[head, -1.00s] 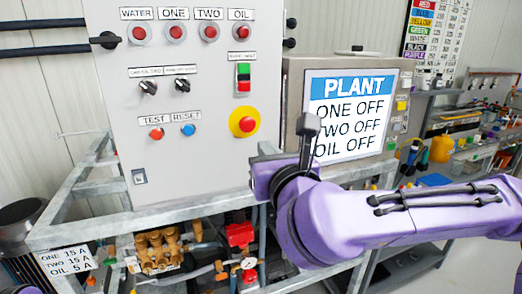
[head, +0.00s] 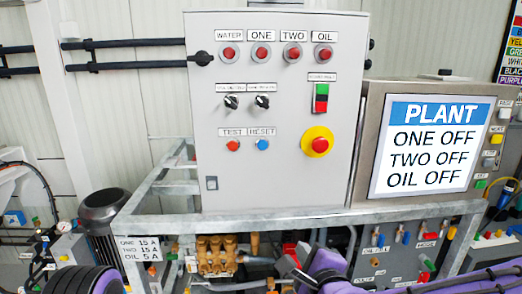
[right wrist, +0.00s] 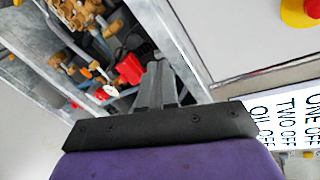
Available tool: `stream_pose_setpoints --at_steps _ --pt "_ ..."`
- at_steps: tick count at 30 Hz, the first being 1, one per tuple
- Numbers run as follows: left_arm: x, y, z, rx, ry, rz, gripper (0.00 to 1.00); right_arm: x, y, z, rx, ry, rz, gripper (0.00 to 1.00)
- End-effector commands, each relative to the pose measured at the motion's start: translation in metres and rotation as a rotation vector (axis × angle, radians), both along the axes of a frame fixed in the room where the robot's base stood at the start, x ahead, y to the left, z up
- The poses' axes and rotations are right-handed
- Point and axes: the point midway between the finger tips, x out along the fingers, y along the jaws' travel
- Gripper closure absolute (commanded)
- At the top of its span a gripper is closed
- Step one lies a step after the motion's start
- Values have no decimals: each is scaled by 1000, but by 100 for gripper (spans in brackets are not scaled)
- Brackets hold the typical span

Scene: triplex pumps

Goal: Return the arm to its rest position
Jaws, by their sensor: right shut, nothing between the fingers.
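My right arm is purple and crosses the bottom right of the head view. Its dark gripper (head: 288,264) is low in the picture, below the front rail under the grey control cabinet (head: 277,185). In the right wrist view the gripper's two grey fingers (right wrist: 157,84) are together, with nothing between them. They point towards the frame and the brass and red fittings beyond, and I cannot tell the distance. A purple and black part of my own body shows at the bottom left of the head view. My left gripper is out of view.
The cabinet has a red and yellow stop button (head: 317,141) and several small controls. The plant screen (head: 428,146) reads ONE OFF, TWO OFF, OIL OFF. A metal frame rail (head: 240,223) runs below. A brass pump (head: 216,255) and a dark motor (head: 103,211) sit lower.

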Motion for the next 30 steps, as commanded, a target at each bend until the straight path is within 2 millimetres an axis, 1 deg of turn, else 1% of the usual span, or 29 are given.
stream_pose_setpoints --at_steps 1,2,3,4,5,6,8,9,11,12,13,14,15,16,18,20,21,22,24,30 --pt "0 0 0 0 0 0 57 -6 1 -47 -135 70 50 100" --pt "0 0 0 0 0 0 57 -11 0 -75 -217 109 85 100" --pt "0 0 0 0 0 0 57 -20 -3 -111 -321 163 131 100" --pt "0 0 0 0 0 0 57 -28 -7 -137 -395 204 167 100" --pt "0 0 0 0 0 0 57 -38 -12 -162 -469 245 204 100" --pt "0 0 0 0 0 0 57 -52 -20 -195 -563 300 257 100" --pt "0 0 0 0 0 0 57 -78 -37 -241 -700 385 341 100" --pt "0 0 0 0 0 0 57 -98 -51 -269 -787 443 397 100" --pt "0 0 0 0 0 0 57 -129 -74 -307 -909 529 484 100" --pt "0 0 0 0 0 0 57 -152 -93 -329 -986 589 540 100" --pt "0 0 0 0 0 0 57 -169 -108 -343 -1040 635 581 100" --pt "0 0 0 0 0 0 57 -185 -122 -355 -1088 676 617 100" --pt "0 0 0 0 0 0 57 -206 -142 -368 -1146 730 659 100" --pt "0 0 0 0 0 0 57 -220 -155 -375 -1185 766 685 100" --pt "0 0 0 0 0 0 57 -247 -183 -387 -1263 839 735 100" --pt "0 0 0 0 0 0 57 -265 -199 -392 -1310 882 773 100" --pt "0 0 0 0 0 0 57 -275 -204 -395 -1328 900 796 100" --pt "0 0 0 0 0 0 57 -280 -204 -398 -1332 908 814 100" --pt "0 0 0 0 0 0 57 -287 -202 -400 -1324 917 826 100" --pt "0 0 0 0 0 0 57 -286 -202 -400 -1321 917 823 100"
